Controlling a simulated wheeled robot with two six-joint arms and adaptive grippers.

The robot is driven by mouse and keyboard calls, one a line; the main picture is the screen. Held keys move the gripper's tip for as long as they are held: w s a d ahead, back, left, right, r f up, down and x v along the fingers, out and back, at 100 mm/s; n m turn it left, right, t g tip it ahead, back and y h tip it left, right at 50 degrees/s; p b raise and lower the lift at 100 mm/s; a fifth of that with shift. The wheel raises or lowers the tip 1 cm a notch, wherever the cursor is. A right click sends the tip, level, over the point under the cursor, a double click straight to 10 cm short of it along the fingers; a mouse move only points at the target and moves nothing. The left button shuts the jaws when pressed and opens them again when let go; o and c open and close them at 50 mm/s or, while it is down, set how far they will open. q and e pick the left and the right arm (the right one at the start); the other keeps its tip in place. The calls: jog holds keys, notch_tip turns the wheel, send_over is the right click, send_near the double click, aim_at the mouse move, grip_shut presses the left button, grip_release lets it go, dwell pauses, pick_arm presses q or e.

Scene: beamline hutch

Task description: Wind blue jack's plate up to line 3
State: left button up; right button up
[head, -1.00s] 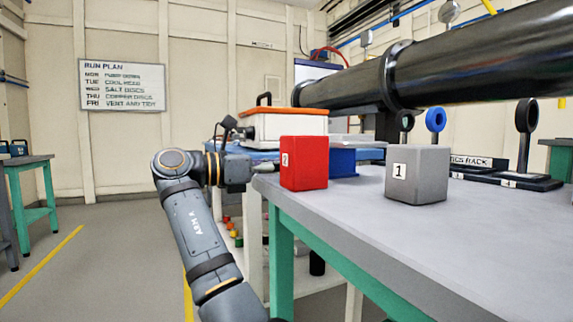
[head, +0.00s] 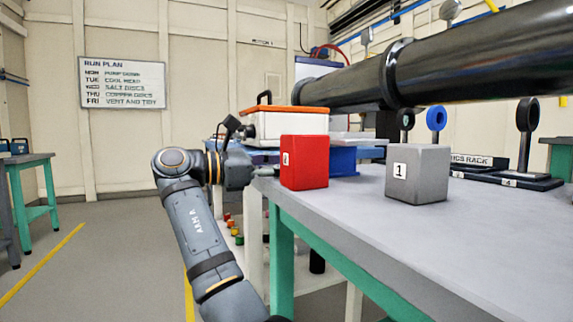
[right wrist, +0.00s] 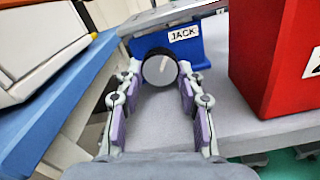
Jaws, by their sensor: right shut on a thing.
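My right gripper (right wrist: 160,76) is shut on this knob, one finger on each side. In the head view the blue jack (head: 343,160) is partly hidden behind a red block (head: 304,163). Its flat grey plate (head: 358,138) shows above it. My right gripper reaches in behind the red block there, its fingers mostly hidden. No line marks on the jack can be made out. My left gripper is in neither view.
The red block stands close on the right of my gripper in the right wrist view. A white case with an orange lid (head: 287,122) is on the left. A grey block marked 1 (head: 418,174) stands on the table (head: 450,215). A black pipe (head: 480,55) runs above.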

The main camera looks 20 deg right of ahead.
jog(key=o, duration=0.9)
